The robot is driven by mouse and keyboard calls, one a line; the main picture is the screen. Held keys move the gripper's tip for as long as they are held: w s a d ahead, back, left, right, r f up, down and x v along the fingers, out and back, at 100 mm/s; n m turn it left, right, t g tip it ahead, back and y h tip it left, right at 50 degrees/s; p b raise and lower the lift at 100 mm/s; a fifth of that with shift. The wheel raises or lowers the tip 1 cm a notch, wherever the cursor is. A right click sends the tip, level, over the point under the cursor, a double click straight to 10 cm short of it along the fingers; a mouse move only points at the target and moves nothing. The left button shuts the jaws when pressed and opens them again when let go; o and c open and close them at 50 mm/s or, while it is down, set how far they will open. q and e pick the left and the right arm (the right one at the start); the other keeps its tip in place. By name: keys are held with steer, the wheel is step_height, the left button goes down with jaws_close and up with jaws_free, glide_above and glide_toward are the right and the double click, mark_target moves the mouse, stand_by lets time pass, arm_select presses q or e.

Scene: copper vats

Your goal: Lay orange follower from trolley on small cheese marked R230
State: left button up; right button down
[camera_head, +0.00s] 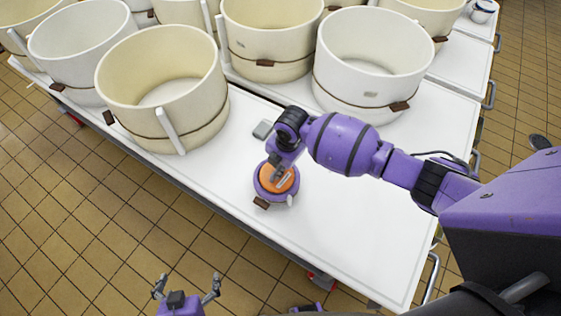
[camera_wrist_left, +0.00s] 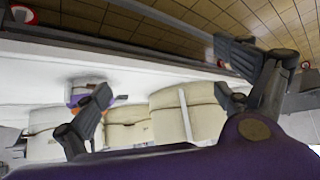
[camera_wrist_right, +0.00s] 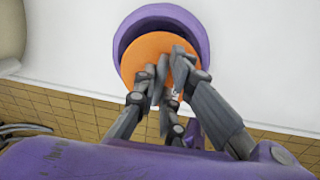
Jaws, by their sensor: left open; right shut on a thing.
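The orange follower (camera_head: 288,183) is a flat disc at the mouth of a small purple round mould (camera_head: 263,190) on the white table top. A brown tag (camera_head: 261,203) hangs at the mould's front; its marking is too small to read. My right gripper (camera_head: 277,174) comes down over the disc and is shut on the follower, at its middle. My left gripper (camera_head: 187,284) is open and empty, low in front of the table.
Large cream and white vats (camera_head: 165,85) with brown tags stand behind and to the left. A small grey item (camera_head: 263,130) lies behind the mould. The white table top (camera_head: 350,230) is clear to the right of the mould. Tiled floor (camera_head: 60,220) lies in front.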

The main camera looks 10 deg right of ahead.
arm_select(q)
steer(key=shift+w+r, duration=0.1)
steer(key=shift+r, duration=0.05)
arm_select(e)
steer(key=shift+w+r, duration=0.1)
steer(key=shift+r, duration=0.05)
arm_select(q)
steer(key=shift+a, duration=0.1)
steer(key=shift+s+a+f, duration=0.2)
steer(key=shift+s+f, duration=0.3)
steer(key=shift+s, duration=0.35)
arm_select(e)
steer(key=shift+f, duration=0.35)
arm_select(q)
steer(key=shift+w+d, duration=0.15)
arm_select(e)
steer(key=shift+f, duration=0.1)
steer(key=shift+f, duration=0.1)
arm_select(q)
steer(key=shift+w+d, duration=0.15)
steer(key=shift+w, duration=0.1)
arm_select(e)
steer(key=shift+f, duration=0.15)
arm_select(q)
steer(key=shift+b, duration=0.3)
